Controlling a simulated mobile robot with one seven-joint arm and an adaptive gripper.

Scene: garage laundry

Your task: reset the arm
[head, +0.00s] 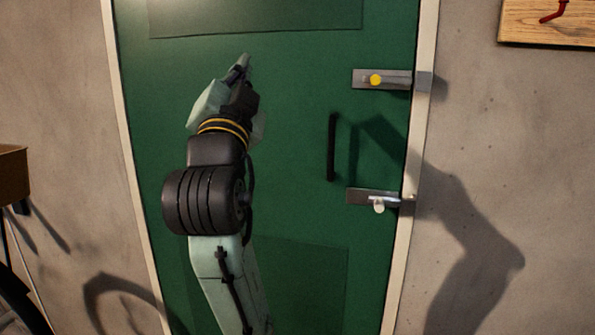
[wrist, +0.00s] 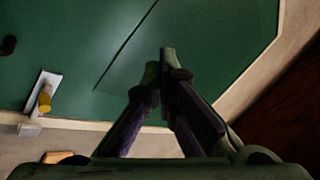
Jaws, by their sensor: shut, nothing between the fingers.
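My arm reaches up in front of a green door (head: 290,110) in the head view. My gripper (head: 246,60) is at its upper end, near the upper middle of the door, pointing up. In the wrist view my gripper (wrist: 160,65) has its fingers closed together at the tips, with nothing between them. The green door (wrist: 70,40) fills the upper part of that view. I cannot tell how far the fingertips are from the door surface.
The door has a black vertical handle (head: 331,147), an upper latch with a yellow knob (head: 375,80) and a lower latch with a white knob (head: 378,205). The yellow knob (wrist: 45,98) also shows in the wrist view. A wooden board (head: 548,22) hangs upper right.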

